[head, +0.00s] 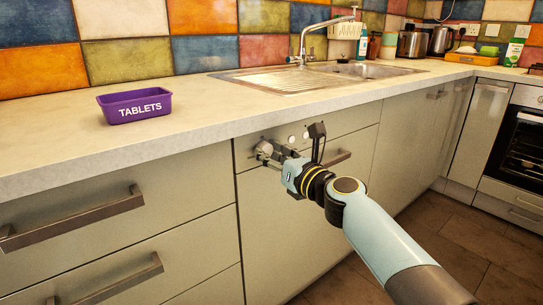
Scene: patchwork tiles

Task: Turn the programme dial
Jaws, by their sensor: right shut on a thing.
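The programme dial (264,148) is a small round grey knob at the left of the control strip on the appliance front (270,220), just under the worktop. My right gripper (271,155) reaches in from the lower right. It is shut on the dial, and its fingers hide part of the knob. I cannot tell which way the dial points. Small round buttons (292,139) sit to the right of the dial on the strip. My left gripper is not in view.
A purple box marked TABLETS (134,106) stands on the worktop (50,140) at the left. A steel sink (290,80) with a tap lies behind. Drawer handles (75,217) jut out at the left. An oven (518,145) stands at the far right.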

